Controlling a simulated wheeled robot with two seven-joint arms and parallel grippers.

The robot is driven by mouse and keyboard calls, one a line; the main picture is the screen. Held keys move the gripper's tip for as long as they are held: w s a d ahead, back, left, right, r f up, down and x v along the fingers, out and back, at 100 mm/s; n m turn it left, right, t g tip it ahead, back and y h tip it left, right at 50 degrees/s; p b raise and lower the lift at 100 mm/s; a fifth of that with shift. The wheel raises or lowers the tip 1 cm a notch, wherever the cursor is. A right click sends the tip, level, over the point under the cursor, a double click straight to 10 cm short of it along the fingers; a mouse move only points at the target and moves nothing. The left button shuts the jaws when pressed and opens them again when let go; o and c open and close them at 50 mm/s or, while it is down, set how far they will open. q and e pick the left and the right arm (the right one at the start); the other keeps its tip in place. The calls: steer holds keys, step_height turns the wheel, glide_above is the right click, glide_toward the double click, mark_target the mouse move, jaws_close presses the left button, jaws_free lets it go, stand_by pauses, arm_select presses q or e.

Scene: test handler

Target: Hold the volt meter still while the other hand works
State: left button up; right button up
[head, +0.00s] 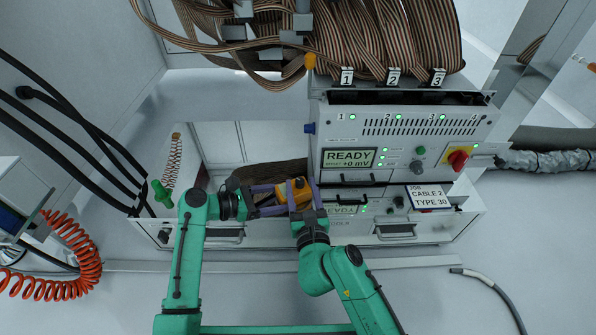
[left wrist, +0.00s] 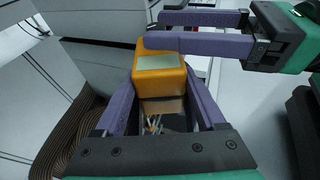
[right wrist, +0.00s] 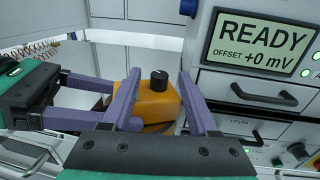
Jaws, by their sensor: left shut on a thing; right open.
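The volt meter, an orange box (head: 298,187), is held above the lower bench. In the left wrist view it (left wrist: 160,72) shows a pale screen, with its lower end between the purple fingers of my left gripper (left wrist: 160,95), which is shut on it. In the right wrist view the volt meter (right wrist: 156,104) shows a black knob (right wrist: 159,79) on top. My right gripper (right wrist: 158,105) is open, its fingers on either side of the volt meter in that view. I cannot tell whether they touch it. My left gripper (right wrist: 85,105) comes in from the left.
A grey test unit (head: 405,150) reading READY, +0 mV stands just right of the grippers. Ribbon cables (head: 385,35) hang above. A green-handled probe (head: 162,193) hangs by a coil at left. Drawer handles (right wrist: 262,95) lie close to my right gripper.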

mark_target(296, 179)
steer(key=w, duration=0.5)
steer(key=shift+w+a, duration=0.25)
steer(key=shift+a, duration=0.15)
jaws_close()
steer(key=shift+a+n+y, duration=0.1)
steer(key=shift+n+y, duration=0.3)
steer(key=shift+y, duration=0.2)
steer(key=n+y, duration=0.1)
steer(key=y, duration=0.1)
steer(key=shift+a+n+g+y, duration=0.25)
steer(key=shift+n+g+y, duration=0.15)
steer(key=n+g+y, duration=0.2)
steer(key=y, duration=0.1)
steer(key=n+y, duration=0.1)
steer(key=shift+s+a+r+n+g+y, duration=0.1)
steer(key=shift+s+a+n+g+y, duration=0.2)
steer(key=shift+a+g+y, duration=0.1)
steer(key=n+g+y, duration=0.2)
steer(key=g, duration=0.1)
steer(key=n+g+y, duration=0.1)
steer(key=n+y, duration=0.1)
steer(key=shift+s+a, duration=0.35)
steer(key=shift+s+n+g+y, duration=0.25)
steer(key=shift+n+g+y, duration=0.65)
steer(key=shift+g, duration=0.7)
steer(key=shift+a, duration=0.1)
